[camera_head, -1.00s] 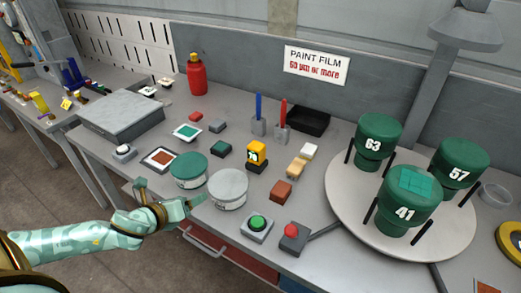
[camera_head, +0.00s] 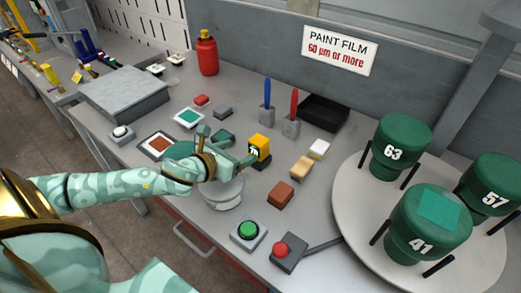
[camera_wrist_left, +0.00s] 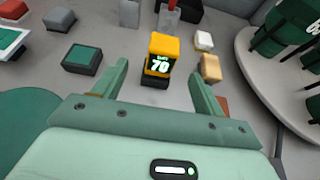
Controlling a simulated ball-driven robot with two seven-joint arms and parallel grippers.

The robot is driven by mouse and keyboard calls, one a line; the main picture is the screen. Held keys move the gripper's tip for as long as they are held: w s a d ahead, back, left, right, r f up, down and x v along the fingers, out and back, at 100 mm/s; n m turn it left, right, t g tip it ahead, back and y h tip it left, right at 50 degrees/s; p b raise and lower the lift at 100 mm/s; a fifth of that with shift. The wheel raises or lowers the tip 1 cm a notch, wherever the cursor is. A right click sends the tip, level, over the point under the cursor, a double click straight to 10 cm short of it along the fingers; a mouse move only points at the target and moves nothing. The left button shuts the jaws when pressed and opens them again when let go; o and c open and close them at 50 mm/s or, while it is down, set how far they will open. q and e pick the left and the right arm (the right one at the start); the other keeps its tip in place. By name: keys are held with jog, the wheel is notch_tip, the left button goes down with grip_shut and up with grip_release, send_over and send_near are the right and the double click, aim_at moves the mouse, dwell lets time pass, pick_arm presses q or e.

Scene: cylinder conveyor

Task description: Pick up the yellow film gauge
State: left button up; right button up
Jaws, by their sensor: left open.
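The yellow film gauge (camera_head: 259,148) stands upright on a small dark base on the grey table, in the middle of the head view. In the left wrist view the gauge (camera_wrist_left: 162,56) shows a dark display reading 70. My left gripper (camera_head: 238,148) is just left of the gauge in the head view. In the wrist view its two fingers (camera_wrist_left: 155,85) are spread wide, with the gauge ahead and between their lines, apart from both. Nothing is held. My right gripper is not in view.
Wooden and white blocks (camera_head: 302,167) stand right of the gauge, a brown block (camera_head: 281,194) in front. Brush holders (camera_head: 290,127) and a black tray (camera_head: 324,113) are behind. A round turntable (camera_head: 352,228) with green cylinders is at the right. Paint cans are under my arm.

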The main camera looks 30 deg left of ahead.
aim_at(254, 146)
pick_arm(q)
jog(key=b+x, duration=0.1)
jog(key=x, duration=0.4)
jog(key=b+x, duration=0.1)
jog(key=x, duration=0.4)
jog(key=shift+d+r+b, duration=0.1)
jog(key=shift+d+b, duration=0.1)
jog(key=shift+b, duration=0.2)
jog(key=shift+r, duration=0.1)
jog(key=c, duration=1.2)
